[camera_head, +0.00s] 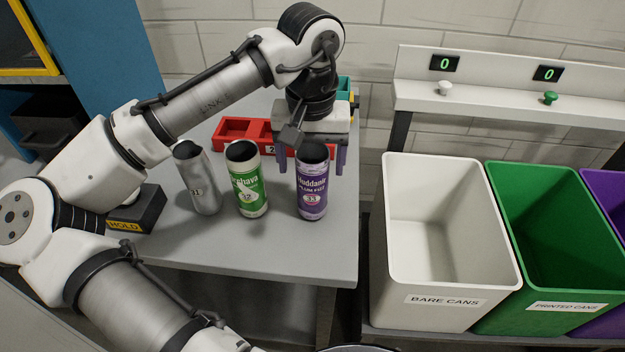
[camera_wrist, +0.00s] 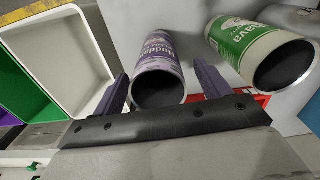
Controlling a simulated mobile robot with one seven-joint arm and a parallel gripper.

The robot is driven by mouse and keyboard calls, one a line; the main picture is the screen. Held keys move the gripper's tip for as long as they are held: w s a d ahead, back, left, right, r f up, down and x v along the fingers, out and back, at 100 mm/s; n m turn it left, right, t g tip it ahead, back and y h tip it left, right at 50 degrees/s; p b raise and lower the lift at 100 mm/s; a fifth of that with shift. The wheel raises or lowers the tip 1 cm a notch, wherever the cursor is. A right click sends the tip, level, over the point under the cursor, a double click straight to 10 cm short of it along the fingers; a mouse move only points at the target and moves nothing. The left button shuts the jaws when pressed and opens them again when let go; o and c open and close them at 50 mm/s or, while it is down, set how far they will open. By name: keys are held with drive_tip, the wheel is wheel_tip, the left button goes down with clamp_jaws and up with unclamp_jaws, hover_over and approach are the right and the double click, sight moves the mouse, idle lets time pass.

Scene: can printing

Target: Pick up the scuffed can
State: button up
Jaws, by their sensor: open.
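My gripper (camera_head: 311,163) is open above the purple can, one finger on each side. In the wrist view the purple can (camera_wrist: 160,50) shows between the open fingers, its dark open top facing me. The green can (camera_wrist: 245,35) is beside it, outside the fingers.
A red tray (camera_head: 232,130) lies behind the cans. A black HOLD block (camera_head: 140,212) sits left. To the right stand a white BARE CANS bin (camera_head: 440,285), a green PRINTED CANS bin (camera_head: 525,300) and a purple bin (camera_head: 608,190). The front of the table is clear.

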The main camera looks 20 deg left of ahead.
drive_tip(key=shift+w+f, duration=0.1)
drive_tip(key=shift+f, duration=1.55)
drive_tip(key=shift+d, duration=0.1)
drive_tip(key=shift+c, duration=0.2)
drive_tip(key=c, duration=1)
drive_tip(key=shift+r, duration=0.15)
